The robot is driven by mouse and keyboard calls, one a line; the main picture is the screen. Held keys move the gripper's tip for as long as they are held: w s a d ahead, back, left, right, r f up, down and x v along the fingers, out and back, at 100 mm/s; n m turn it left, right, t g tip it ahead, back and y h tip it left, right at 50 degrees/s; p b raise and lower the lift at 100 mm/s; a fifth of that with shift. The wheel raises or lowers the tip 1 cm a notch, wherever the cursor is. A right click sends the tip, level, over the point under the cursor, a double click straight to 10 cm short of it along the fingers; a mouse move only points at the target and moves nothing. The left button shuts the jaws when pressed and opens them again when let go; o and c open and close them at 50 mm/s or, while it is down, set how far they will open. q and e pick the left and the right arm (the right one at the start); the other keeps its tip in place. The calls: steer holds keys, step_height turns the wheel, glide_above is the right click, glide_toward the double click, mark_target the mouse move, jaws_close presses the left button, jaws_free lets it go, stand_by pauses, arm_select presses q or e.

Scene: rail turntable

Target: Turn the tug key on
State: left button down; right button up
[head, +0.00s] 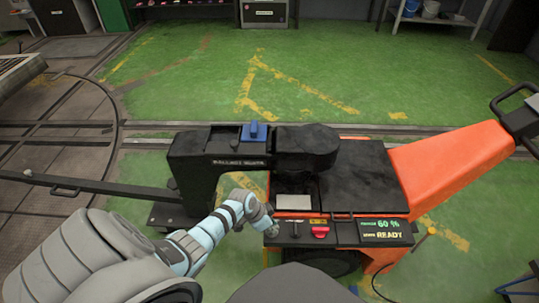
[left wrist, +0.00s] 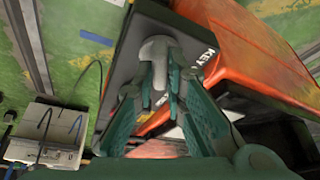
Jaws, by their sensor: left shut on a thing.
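The tug is an orange and black machine (head: 447,165) in the middle and right of the head view. The tug key is a pale grey knob (left wrist: 157,48) on a dark panel (left wrist: 126,58) marked KEY in the left wrist view. My left gripper (head: 271,229) reaches the left end of the tug's front panel. In the left wrist view its green fingers (left wrist: 161,92) are shut on the key, one on each side. In the head view the gripper hides the key, and its turn angle is unclear. My right gripper is not in view.
A black arm-shaped block (head: 215,165) with a blue piece (head: 254,131) stands behind. A long bar (head: 100,187) runs left over the turntable (head: 62,135). Green floor behind is clear.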

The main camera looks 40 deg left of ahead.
arm_select(q)
steer(key=shift+s+f+m+g+h+b, duration=0.15)
steer(key=shift+f+m+g+h+b, duration=0.15)
steer(key=shift+m+b, duration=0.4)
steer(key=shift+a+m+b, duration=0.1)
steer(key=shift+m+b, duration=0.3)
steer(key=shift+m, duration=0.5)
steer(key=shift+r+m+g+h+b, duration=0.15)
steer(key=shift+m+g+h+b, duration=0.45)
steer(key=shift+m, duration=0.5)
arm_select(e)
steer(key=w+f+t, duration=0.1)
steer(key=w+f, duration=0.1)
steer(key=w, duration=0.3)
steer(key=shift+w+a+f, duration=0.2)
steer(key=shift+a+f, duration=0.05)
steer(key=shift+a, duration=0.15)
arm_select(q)
steer(key=c, duration=1.7)
jaws_free()
steer(key=shift+o, duration=0.3)
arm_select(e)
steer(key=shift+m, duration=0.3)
arm_select(q)
steer(key=shift+r, duration=0.1)
